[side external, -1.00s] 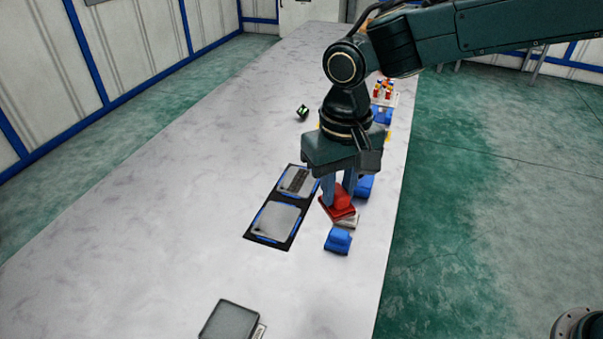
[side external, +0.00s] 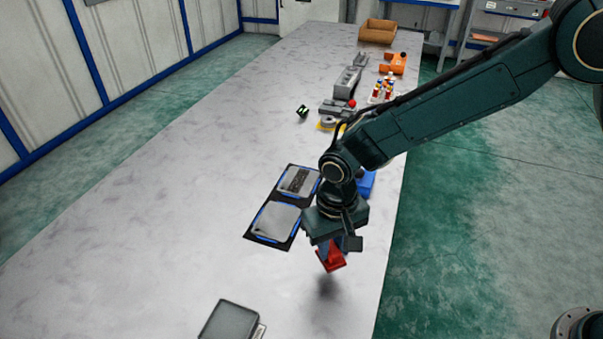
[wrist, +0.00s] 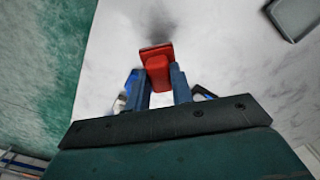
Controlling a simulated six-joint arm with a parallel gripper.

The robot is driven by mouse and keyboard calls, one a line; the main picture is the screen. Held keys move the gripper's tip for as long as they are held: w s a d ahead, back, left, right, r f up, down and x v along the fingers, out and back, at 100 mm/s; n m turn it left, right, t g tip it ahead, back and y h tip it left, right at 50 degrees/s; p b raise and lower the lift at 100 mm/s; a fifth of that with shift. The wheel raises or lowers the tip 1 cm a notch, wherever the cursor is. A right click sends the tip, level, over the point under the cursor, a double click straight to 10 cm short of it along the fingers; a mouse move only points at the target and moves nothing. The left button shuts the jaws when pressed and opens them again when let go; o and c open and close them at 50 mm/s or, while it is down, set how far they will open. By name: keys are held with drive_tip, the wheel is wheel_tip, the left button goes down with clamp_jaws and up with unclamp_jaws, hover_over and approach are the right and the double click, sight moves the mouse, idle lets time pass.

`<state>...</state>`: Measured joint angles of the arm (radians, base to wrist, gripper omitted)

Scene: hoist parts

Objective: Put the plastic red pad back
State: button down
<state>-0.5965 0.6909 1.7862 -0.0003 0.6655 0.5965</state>
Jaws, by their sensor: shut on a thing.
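The red pad (side external: 330,259) is held by my gripper (side external: 328,246), raised above the pale table with its shadow on the surface below. In the wrist view the red pad (wrist: 157,66) sits between the two blue-grey fingers of my gripper (wrist: 160,82), which are shut on its raised middle part. The pad looks tilted in the side view. Part of it is hidden by the fingers.
A black mat with two grey plates (side external: 276,221) lies left of my gripper. A grey box (side external: 229,322) stands near the front edge. A blue part (side external: 366,184) is partly behind my arm. Grey and orange parts (side external: 393,64) stand farther back. The table's left side is clear.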

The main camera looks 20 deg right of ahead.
sight(331, 258)
drive_tip(key=shift+f, duration=2.15)
drive_tip(key=shift+f, duration=0.15)
drive_tip(key=c, duration=1.2)
unclamp_jaws()
wheel_tip(331, 258, up, 12)
drive_tip(key=shift+r, duration=0.2)
